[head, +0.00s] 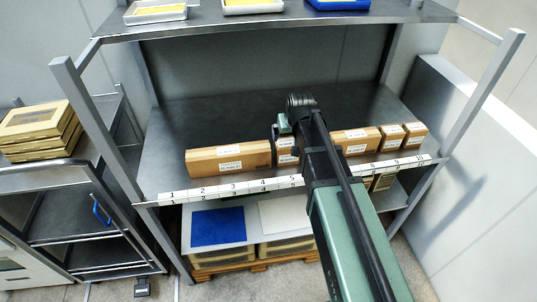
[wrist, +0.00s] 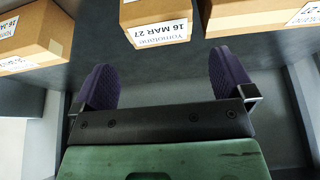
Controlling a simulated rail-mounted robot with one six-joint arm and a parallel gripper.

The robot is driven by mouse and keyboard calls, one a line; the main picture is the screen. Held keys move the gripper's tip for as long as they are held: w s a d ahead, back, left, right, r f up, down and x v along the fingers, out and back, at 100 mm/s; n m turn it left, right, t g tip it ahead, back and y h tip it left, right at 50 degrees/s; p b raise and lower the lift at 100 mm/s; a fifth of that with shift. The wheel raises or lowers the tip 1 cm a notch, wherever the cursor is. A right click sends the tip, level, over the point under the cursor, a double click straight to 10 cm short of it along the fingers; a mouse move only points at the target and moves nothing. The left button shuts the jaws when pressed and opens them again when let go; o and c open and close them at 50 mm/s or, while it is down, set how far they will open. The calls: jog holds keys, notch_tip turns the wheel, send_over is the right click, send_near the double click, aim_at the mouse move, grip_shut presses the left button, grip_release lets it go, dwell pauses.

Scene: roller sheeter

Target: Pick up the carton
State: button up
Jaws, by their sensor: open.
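Several brown cartons with white labels stand in a row along the front of the middle shelf. In the head view they are a long carton (head: 228,158) at left, a small carton (head: 287,152) partly hidden by my arm, a larger carton (head: 356,141) and two small cartons (head: 391,137) (head: 415,134) at right. In the wrist view, my gripper (wrist: 164,62) is open and empty, its purple fingers apart. A carton labelled "16 MAR 27" (wrist: 155,12) lies ahead of the gap between them, not clasped. In the head view my arm hides most of the gripper.
In the wrist view, other cartons flank it at left (wrist: 35,35) and right (wrist: 255,15). A numbered strip (head: 233,188) runs along the shelf's front edge. The shelf (head: 240,115) is bare behind the row. Trays (head: 155,12) sit on the upper shelf; posts (head: 95,130) bound the rack.

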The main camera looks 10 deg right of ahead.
aim_at(288, 143)
jog(key=b+x, duration=0.1)
jog(key=x, duration=0.1)
jog(key=b+x, duration=0.4)
jog(key=shift+s+d+f, duration=0.1)
jog(key=shift+d, duration=0.25)
jog(key=b+x, duration=0.5)
jog(key=shift+a, duration=0.2)
jog(key=shift+r, duration=0.2)
jog(key=shift+c, duration=0.2)
jog(key=c, duration=0.7)
jog(key=shift+o, duration=0.2)
